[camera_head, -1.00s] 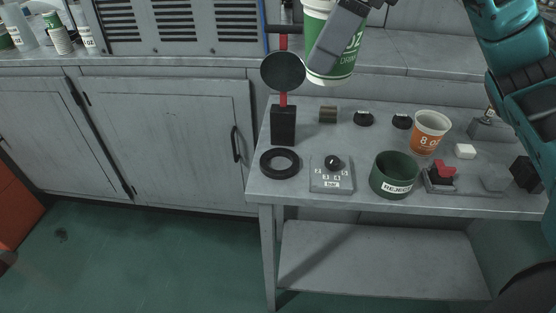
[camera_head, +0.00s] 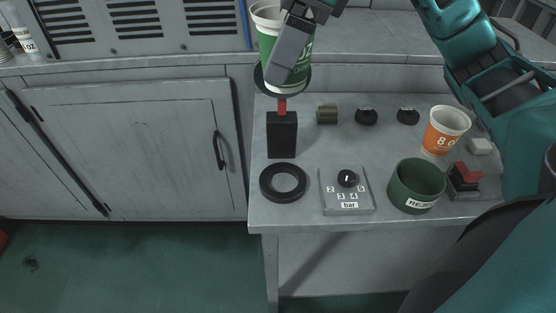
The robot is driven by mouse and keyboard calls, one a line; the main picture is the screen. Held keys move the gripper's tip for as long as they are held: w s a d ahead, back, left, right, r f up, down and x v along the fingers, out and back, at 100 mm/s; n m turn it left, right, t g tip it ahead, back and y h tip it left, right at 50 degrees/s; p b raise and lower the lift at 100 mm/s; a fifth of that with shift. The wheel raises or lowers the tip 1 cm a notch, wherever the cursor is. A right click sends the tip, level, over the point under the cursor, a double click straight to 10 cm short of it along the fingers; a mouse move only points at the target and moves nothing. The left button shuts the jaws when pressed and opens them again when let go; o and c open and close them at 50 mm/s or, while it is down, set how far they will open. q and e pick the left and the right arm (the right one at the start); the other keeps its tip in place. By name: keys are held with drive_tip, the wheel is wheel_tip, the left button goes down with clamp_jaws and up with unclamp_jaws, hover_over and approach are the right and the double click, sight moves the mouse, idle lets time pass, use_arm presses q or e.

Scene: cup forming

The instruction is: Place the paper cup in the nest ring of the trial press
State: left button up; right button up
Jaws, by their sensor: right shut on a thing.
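The green and white paper cup (camera_head: 268,42) is upright at the top of the view. My right gripper (camera_head: 285,65) is shut on it, with a grey finger across its front. The trial press has a black block (camera_head: 282,135), a red post (camera_head: 282,105) and a round black plate (camera_head: 260,80). The cup hides most of the plate; I cannot tell whether they touch. A flat black ring (camera_head: 265,184), apparently the nest ring, lies empty on the bench in front of the block. The cup appears well above it. My left gripper is not in view.
Right of the ring are a grey dial box (camera_head: 332,200) marked "bar" and a green reject bin (camera_head: 404,186). Behind stand an orange and white cup (camera_head: 446,130), two black knobs and a brown piece (camera_head: 327,115). A red-topped device (camera_head: 466,176) is at right.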

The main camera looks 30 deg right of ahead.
wheel_tip(320, 180, down, 19)
drive_tip(key=b, duration=0.3)
drive_tip(key=shift+f+b, duration=0.15)
drive_tip(key=shift+b, duration=0.15)
wheel_tip(320, 180, down, 2)
drive_tip(key=shift+f, duration=0.2)
drive_tip(key=shift+f+b, duration=0.3)
drive_tip(key=shift+f, duration=0.05)
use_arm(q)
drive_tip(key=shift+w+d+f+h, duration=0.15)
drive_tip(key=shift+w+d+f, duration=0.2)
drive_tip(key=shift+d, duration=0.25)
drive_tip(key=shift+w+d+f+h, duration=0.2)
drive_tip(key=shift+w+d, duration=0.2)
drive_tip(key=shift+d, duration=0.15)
use_arm(e)
drive_tip(key=shift+f, duration=0.2)
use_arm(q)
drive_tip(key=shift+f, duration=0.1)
use_arm(e)
drive_tip(key=o, duration=0.9)
drive_tip(key=shift+r, duration=0.1)
drive_tip(key=shift+o, duration=0.2)
